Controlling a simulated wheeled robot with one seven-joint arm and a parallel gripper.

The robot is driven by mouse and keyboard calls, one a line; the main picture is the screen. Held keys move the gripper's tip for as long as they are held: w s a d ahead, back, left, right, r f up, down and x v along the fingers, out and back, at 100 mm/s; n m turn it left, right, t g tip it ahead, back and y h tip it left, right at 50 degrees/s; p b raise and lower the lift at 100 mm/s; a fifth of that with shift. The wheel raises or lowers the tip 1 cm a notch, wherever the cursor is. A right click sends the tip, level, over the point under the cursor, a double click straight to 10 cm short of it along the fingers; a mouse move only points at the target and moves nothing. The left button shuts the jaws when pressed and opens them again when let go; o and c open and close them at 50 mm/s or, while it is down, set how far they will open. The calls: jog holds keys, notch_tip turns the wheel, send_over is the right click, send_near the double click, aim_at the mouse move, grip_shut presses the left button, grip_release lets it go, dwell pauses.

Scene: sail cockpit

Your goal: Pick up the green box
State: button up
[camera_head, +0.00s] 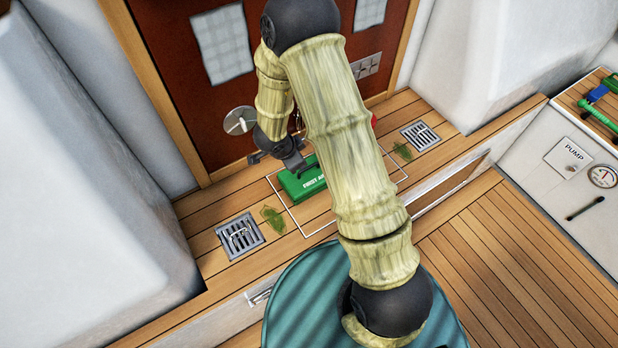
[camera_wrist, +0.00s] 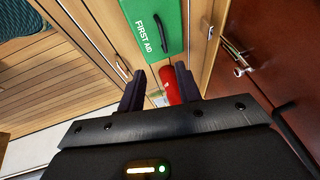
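The green box (camera_head: 302,184), marked FIRST AID, lies on the wooden ledge inside a white outlined rectangle. My arm hides its right part in the head view. In the wrist view the green box (camera_wrist: 172,22) shows at the top, with a dark handle on its upper face. My gripper (camera_head: 290,160) is close to the box's far side in the head view. In the wrist view my gripper (camera_wrist: 160,82) has its two fingers apart with nothing held between them. The box shows beyond the fingertips. I cannot tell the exact gap between them.
A dark red door (camera_head: 190,75) stands behind the ledge. Metal drain grates (camera_head: 240,236) and leaves (camera_head: 273,220) lie on either side of the box. A red object (camera_wrist: 177,85) shows between the fingers, farther off. A PUMP panel (camera_head: 568,157) is at right.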

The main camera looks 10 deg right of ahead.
jog(key=b, duration=0.2)
send_near(309, 167)
notch_tip(309, 167, down, 3)
jog(key=shift+w+d, duration=0.15)
jog(key=shift+d, duration=0.2)
jog(key=shift+f, duration=0.1)
jog(key=shift+w+x, duration=0.2)
jog(key=shift+x, duration=1.1)
jog(key=shift+w+x, duration=0.15)
jog(key=shift+x, duration=1.1)
jog(key=shift+d, duration=0.2)
grip_shut()
jog(key=shift+r, duration=0.25)
